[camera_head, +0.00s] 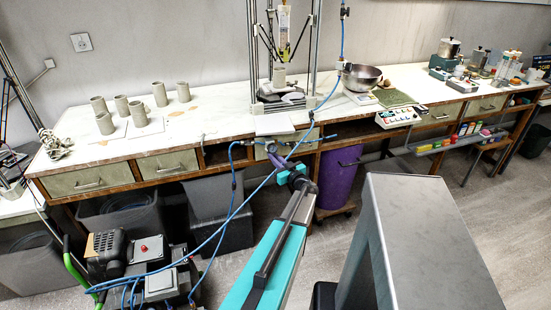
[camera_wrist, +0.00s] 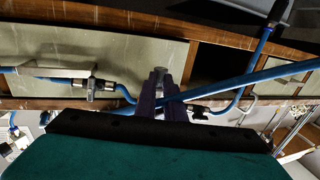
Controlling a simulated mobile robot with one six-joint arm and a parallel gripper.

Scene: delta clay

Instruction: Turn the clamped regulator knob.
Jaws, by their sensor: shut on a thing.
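The regulator knob (camera_wrist: 160,73) shows in the wrist view as a small grey piece between the purple fingertips of my gripper (camera_wrist: 160,88). My gripper is shut on it. In the head view my gripper (camera_head: 284,162) reaches the front edge of the bench, and the knob is too small and covered there to make out well. Blue hose and metal fittings (camera_wrist: 95,84) run along the bench front to the left of the knob. Another fitting (camera_wrist: 198,112) sits to its right. The regulator body is mostly hidden behind my fingers.
A blue hose (camera_wrist: 250,78) crosses close in front of my fingers. The bench drawers (camera_head: 168,163) lie behind. A purple bin (camera_head: 340,177) stands under the bench. A compressor unit (camera_head: 150,270) stands on the floor at left. Clay cylinders (camera_head: 159,94) stand on the bench.

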